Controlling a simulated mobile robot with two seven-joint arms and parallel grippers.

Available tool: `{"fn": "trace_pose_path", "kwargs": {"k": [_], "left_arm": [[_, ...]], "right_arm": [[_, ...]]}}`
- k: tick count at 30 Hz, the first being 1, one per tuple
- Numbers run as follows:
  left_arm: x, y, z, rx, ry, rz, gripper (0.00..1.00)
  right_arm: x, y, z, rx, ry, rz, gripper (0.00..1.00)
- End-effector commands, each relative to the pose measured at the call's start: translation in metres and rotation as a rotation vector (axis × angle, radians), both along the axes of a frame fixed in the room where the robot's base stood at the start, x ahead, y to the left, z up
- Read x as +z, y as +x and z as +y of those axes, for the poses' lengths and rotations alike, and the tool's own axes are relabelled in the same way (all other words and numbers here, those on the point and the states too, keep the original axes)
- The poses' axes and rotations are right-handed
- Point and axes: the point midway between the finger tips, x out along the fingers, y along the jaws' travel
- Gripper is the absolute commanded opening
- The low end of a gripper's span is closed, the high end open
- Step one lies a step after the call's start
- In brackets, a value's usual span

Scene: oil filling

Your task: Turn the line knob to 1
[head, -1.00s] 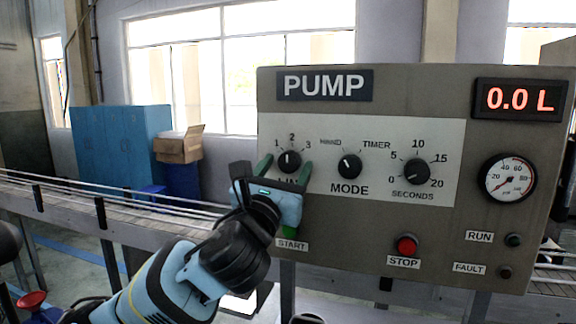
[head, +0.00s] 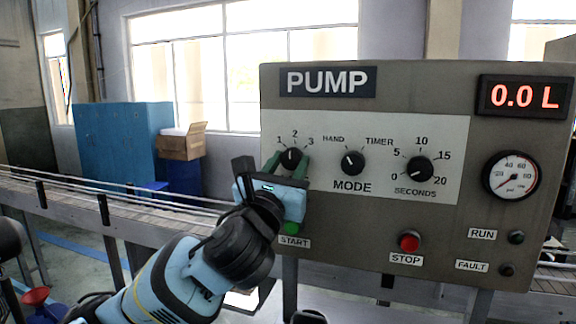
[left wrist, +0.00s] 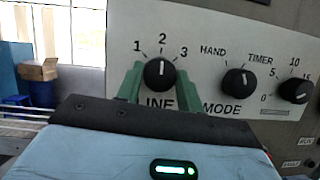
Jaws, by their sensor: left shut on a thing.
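The line knob (head: 291,158) is a round black knob with a white pointer mark, on the left of the pump panel (head: 330,215). Labels 1, 2 and 3 stand around it. In the left wrist view the line knob (left wrist: 160,74) has its white mark pointing up, at 2. My left gripper (head: 288,165) is at the panel, its green fingers on both sides of the knob and shut on it. In the left wrist view the fingers (left wrist: 160,85) flank the knob, and the gripper body hides part of the LINE label. My right gripper is not in view.
The mode knob (head: 353,162) and seconds knob (head: 419,169) are to the right of the line knob. A green start button (head: 291,227) is just below my gripper, and a red stop button (head: 409,241) is lower right. A conveyor (head: 60,205) runs behind at left.

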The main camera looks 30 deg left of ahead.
Motion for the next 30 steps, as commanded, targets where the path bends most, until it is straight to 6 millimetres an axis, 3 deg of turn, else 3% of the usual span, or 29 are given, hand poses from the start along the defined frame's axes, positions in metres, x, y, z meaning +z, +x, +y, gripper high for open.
{"fn": "trace_pose_path", "kwargs": {"k": [30], "left_arm": [[0.0018, 0.0012, -0.0047, -0.001, -0.676, -0.163, 0.14]], "right_arm": [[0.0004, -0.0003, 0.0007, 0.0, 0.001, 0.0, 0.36]]}}
